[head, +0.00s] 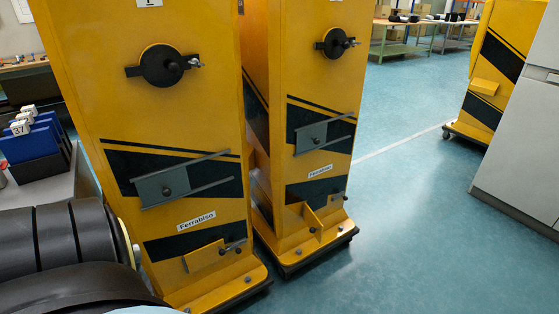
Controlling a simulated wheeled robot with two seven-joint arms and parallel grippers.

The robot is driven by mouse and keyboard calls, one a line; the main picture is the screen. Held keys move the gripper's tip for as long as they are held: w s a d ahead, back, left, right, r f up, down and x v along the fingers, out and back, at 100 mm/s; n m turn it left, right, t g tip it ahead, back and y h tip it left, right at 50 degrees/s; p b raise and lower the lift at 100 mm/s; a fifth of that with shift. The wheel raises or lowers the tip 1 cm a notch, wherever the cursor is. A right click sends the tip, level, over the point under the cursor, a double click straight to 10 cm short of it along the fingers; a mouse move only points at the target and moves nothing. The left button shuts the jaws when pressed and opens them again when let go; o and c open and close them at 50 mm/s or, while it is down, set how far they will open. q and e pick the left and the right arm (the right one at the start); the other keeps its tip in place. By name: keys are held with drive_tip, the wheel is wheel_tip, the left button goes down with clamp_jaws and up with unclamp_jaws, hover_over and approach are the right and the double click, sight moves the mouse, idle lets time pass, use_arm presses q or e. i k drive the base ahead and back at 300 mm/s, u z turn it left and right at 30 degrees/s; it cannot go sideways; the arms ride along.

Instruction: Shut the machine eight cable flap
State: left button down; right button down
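Two tall yellow machines stand close together, a left one (196,100) and a right one (283,110). Their top labels are cut off by the frame, so I cannot tell which is machine eight. Low on the right machine, a small yellow flap (311,219) stands out from the front at an angle, open. Low on the left machine, a yellow flap (204,257) lies roughly flat against the front beside a small dark knob (238,246). Neither of my grippers is in view; a dark arm part of mine fills the lower left.
Each near machine has a dark round handle (163,66) and a grey sliding plate (163,186). A desk with blue folders (36,145) stands at left. A third yellow machine (495,75) and a grey cabinet (520,150) are at right. The blue floor (420,230) between is clear.

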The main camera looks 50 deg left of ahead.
sight(313, 222)
drive_tip(key=k, duration=0.4)
drive_tip(key=u, duration=0.8)
